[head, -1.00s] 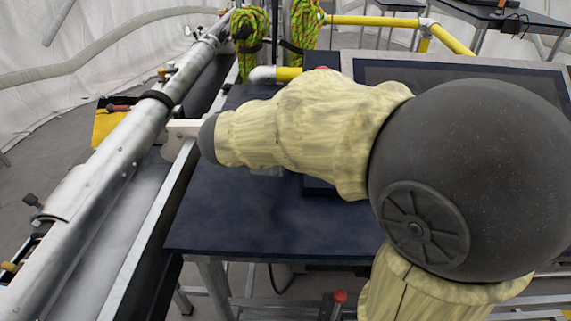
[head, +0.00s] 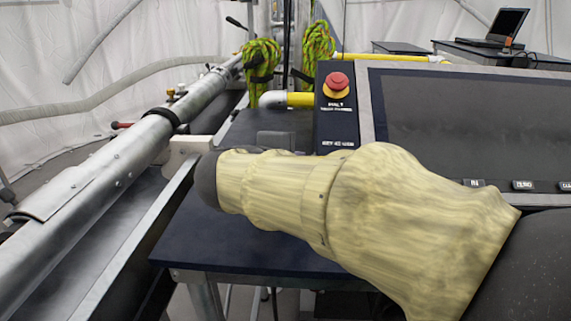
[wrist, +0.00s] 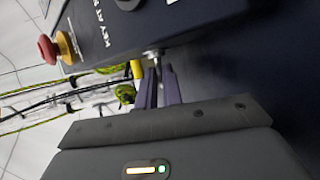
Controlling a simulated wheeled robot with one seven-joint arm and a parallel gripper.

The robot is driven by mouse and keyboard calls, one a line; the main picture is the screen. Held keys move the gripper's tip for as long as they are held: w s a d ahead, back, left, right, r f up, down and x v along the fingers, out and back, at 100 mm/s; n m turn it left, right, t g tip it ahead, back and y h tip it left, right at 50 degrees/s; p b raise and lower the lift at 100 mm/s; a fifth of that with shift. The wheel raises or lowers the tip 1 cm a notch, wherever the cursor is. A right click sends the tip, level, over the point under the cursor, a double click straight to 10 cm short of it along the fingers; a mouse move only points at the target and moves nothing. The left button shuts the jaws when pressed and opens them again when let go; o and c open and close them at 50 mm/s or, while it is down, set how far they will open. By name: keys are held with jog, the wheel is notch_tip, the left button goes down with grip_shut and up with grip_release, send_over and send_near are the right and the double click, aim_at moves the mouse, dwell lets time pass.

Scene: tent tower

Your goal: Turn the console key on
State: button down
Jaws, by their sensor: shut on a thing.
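The console's dark side panel (head: 336,130) stands beyond my arm in the head view, with a red button (head: 338,84) on a yellow collar. In the wrist view, the panel (wrist: 170,25) carries a label starting "KEY AT". A small silver key (wrist: 153,54) sticks out of the panel's edge. My gripper (wrist: 160,72) has its two purple fingers close together at the key, shut on it. The fingertips partly hide the key, so its turn angle cannot be read. In the head view my arm hides the fingers and the key.
A big dark screen (head: 460,120) is right of the panel. A dark blue table (head: 230,250) lies below my arm. A silver pipe (head: 120,160) runs along the left. Green ropes (head: 262,62) and a yellow pipe (head: 300,99) are behind. A laptop (head: 497,28) sits at the back right.

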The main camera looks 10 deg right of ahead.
jog(key=c, duration=1.6)
grip_release()
jog(key=shift+a, duration=0.15)
jog(key=p+v, duration=0.3)
jog(key=v, duration=1.4)
jog(key=shift+s+r, duration=0.1)
jog(key=shift+s, duration=0.05)
